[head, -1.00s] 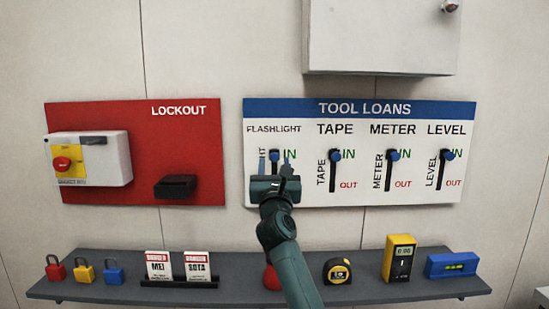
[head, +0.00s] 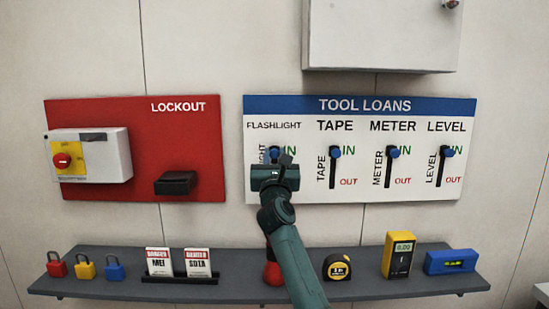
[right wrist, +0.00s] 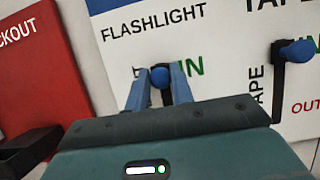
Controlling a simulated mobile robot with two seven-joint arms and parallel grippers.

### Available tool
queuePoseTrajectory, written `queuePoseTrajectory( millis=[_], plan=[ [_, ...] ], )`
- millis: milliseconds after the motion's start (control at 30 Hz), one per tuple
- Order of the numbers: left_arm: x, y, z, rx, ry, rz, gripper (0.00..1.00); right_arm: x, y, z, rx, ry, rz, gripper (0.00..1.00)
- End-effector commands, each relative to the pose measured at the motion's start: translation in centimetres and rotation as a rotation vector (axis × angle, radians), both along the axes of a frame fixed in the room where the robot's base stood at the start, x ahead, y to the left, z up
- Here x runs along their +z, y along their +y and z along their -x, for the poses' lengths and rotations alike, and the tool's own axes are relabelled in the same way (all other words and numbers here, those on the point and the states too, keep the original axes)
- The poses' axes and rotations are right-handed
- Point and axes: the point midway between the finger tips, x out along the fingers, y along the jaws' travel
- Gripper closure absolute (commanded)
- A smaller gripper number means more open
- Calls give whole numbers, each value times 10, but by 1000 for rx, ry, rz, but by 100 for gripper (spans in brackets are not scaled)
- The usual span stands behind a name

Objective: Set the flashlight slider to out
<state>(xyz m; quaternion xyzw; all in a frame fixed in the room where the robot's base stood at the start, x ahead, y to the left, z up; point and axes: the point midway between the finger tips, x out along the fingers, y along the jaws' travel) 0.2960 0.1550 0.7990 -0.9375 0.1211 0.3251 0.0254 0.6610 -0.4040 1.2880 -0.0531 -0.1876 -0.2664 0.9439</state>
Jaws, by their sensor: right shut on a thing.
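The flashlight slider's blue knob (head: 274,152) is at the top of its slot, by the IN label, on the white TOOL LOANS board (head: 400,190). My right gripper (head: 275,160) is at that knob, its body covering the lower slot and the flashlight OUT label in the head view. In the right wrist view the blue knob (right wrist: 160,77) sits between the two blue-grey fingers (right wrist: 160,90), which are shut on it. My left gripper is not in view.
The tape (head: 335,152), meter (head: 392,152) and level (head: 447,152) sliders are all up at IN, to the right. A red LOCKOUT board (head: 190,140) is at left. A grey shelf (head: 130,283) below holds padlocks, tags and tools. A grey cabinet (head: 380,35) hangs above.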

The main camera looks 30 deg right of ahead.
Motion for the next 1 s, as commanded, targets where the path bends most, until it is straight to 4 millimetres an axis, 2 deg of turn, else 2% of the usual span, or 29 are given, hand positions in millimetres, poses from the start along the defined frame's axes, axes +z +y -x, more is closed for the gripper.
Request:
queuePoseTrajectory(
  millis=[100,400,467,567,700,800,1000],
  plan=[
    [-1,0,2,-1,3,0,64,0,0,0,0,0,0,100],
    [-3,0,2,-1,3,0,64,-4,0,0,0,1,-1,100],
    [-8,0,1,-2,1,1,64,-12,0,0,0,1,-1,100],
    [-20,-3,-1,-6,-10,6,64,-35,1,0,1,1,-2,100],
    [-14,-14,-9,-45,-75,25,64,-68,1,0,1,1,0,100],
    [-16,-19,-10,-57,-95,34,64,-85,1,0,0,0,-1,100],
    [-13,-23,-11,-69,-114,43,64,-96,0,0,0,0,0,100]
  ],
)
